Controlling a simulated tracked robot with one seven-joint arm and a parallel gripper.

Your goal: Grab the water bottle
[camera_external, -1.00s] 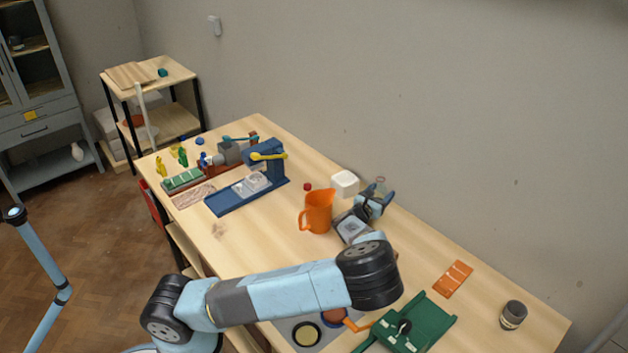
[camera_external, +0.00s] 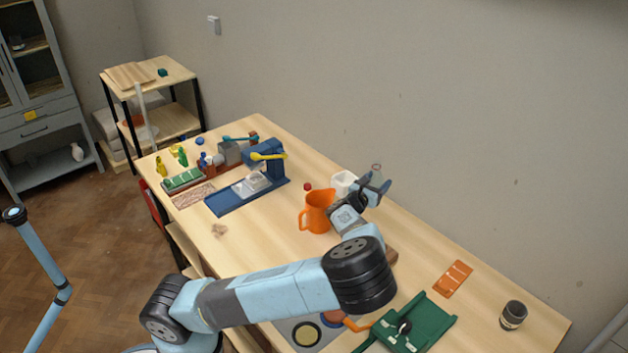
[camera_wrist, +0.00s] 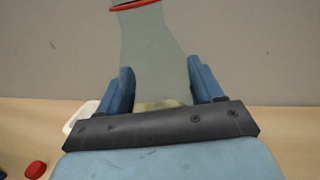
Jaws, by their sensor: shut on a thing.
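The water bottle is a clear, faintly grey-green bottle (camera_wrist: 150,40) with a red ring near the top of the wrist view. It stands between the two blue fingers of my gripper (camera_wrist: 160,72), which are shut on it. Its lower end is hidden behind the dark gripper body. In the external view, the bottle top (camera_external: 377,169) shows small above my gripper (camera_external: 375,183), at the table's wall side. The bottle looks about upright and raised. I cannot see clear space under it.
An orange jug (camera_external: 318,212) stands just left of my gripper. A white container (camera_external: 343,181) is close behind, partly hidden. A red cap (camera_external: 307,187) lies near. A blue press (camera_external: 262,170) stands farther left; a green device (camera_external: 415,325) and dark jar (camera_external: 513,315) are right.

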